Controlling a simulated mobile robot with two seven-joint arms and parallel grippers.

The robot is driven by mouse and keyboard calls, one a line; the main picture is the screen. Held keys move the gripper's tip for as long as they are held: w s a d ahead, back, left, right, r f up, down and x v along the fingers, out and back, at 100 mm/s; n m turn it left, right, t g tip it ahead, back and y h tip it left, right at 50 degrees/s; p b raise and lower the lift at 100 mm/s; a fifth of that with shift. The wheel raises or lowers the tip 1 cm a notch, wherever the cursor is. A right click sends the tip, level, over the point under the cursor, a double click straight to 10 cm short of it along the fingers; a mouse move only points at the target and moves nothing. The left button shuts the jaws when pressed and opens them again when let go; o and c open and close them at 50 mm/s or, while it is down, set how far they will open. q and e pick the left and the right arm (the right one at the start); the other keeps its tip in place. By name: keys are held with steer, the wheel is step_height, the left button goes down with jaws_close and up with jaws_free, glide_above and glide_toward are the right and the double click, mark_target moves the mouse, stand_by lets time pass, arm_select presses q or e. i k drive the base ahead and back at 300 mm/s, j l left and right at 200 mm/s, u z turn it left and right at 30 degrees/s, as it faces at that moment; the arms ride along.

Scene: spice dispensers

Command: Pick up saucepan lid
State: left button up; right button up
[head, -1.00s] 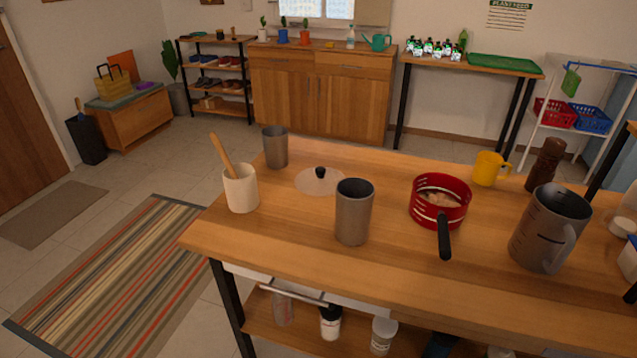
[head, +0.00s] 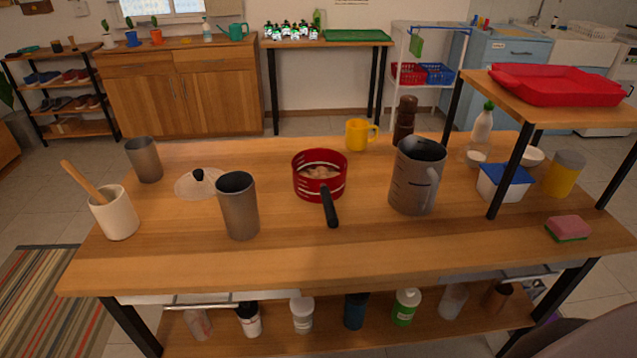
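The saucepan lid (head: 187,187) is a pale, see-through disc with a black knob. It lies flat on the wooden table, left of centre in the head view. A grey metal cup (head: 238,207) stands close in front of it and covers part of its right edge. The red saucepan (head: 318,186) stands to the right with its black handle toward me and pale food inside. Neither of my grippers shows in the head view.
A grey cup (head: 145,160) and a white crock with a wooden utensil (head: 115,215) stand left of the lid. A yellow mug (head: 357,134), brown grinder (head: 404,121) and grey jug (head: 416,177) stand at right. The table front (head: 300,262) is clear.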

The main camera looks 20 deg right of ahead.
mark_target(196, 185)
steer(key=i+j+u, duration=0.15)
steer(key=u, duration=0.2)
steer(key=i+j+u, duration=0.15)
steer(key=u, duration=0.25)
steer(key=i+u, duration=0.15)
steer(key=u, duration=0.2)
